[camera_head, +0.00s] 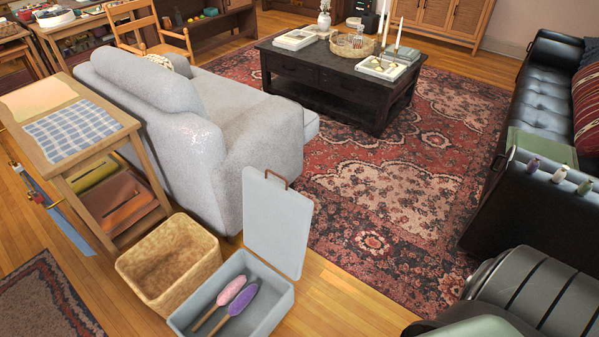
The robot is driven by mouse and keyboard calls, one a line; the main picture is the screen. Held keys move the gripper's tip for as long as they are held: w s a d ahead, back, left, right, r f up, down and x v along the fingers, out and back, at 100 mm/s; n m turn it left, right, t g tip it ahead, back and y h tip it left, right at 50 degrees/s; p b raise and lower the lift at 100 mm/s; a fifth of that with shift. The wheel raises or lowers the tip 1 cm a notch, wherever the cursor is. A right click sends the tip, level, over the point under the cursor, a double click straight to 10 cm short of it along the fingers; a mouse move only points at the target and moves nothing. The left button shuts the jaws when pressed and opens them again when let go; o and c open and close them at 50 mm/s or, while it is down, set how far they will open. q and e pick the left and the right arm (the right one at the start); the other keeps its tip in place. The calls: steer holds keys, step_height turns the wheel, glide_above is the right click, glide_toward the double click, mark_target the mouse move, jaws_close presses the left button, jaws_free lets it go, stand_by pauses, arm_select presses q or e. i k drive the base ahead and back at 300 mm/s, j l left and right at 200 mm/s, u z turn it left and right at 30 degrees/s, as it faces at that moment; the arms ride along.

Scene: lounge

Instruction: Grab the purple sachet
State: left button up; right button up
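Three small pouch-like things stand in a row on the arm of the black leather sofa (541,195) at the right. The leftmost one (533,165) looks dull purple and is likely the purple sachet; the middle one (560,172) is whitish and the right one (585,187) is greyish green. They stand apart from one another and are too small to make out closely. A larger purple thing (243,299) with a wooden handle lies in the open grey box at the bottom, beside a similar pink one (231,290). Neither of my grippers shows in this view.
The grey box (283,313) has its lid raised, and a woven basket (187,295) stands left of it. A dark ribbed seat (535,290) is in front of the sofa arm.

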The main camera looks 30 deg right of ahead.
mark_target(533, 166)
steer(key=z, duration=2.6)
steer(key=i+l+u, duration=0.1)
steer(key=i, duration=0.05)
